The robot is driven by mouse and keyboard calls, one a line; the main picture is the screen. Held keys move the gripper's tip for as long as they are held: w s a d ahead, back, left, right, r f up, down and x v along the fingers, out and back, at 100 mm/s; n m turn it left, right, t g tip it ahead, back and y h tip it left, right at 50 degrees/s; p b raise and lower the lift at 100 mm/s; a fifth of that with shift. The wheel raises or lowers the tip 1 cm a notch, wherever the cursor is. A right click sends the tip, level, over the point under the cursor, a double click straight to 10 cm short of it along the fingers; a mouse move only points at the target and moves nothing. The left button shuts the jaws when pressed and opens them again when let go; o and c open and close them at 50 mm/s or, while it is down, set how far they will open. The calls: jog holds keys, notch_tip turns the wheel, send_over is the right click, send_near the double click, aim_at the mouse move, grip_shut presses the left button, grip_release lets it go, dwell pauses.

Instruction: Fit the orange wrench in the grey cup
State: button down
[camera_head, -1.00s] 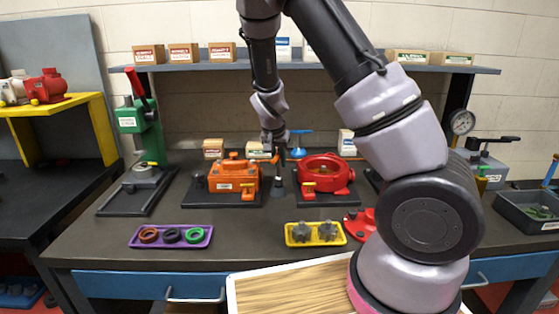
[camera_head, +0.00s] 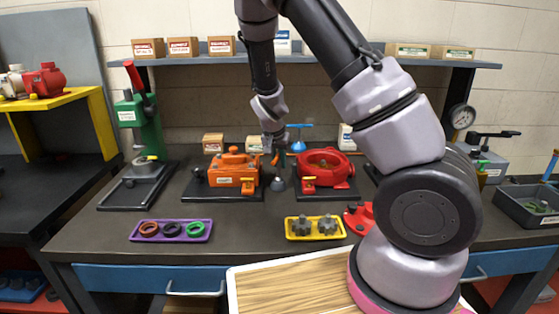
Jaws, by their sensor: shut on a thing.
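My gripper (camera_head: 271,148) hangs at the back middle of the bench, small and partly lost against the orange housing. It is shut on a small, thin thing, which I take to be the orange wrench; its shape and colour are hardly readable at this size. A small grey piece (camera_head: 278,184) stands on the bench just below and right of the gripper, between the orange and red housings. It may be the grey cup, but I cannot make out an opening. The held thing looks to be above it and apart from it.
An orange housing (camera_head: 233,174) stands left of the grey piece, and a red round housing (camera_head: 325,172) stands right. A purple tray (camera_head: 170,239) with rings and a yellow tray (camera_head: 315,237) with gears lie nearer. A green press (camera_head: 147,125) stands at left.

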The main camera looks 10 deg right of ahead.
jog(key=shift+f, duration=0.45)
jog(key=c, duration=0.7)
grip_release()
jog(key=shift+c, duration=0.2)
jog(key=shift+r, duration=3.05)
jog(key=v, duration=1)
jog(key=shift+r, duration=0.4)
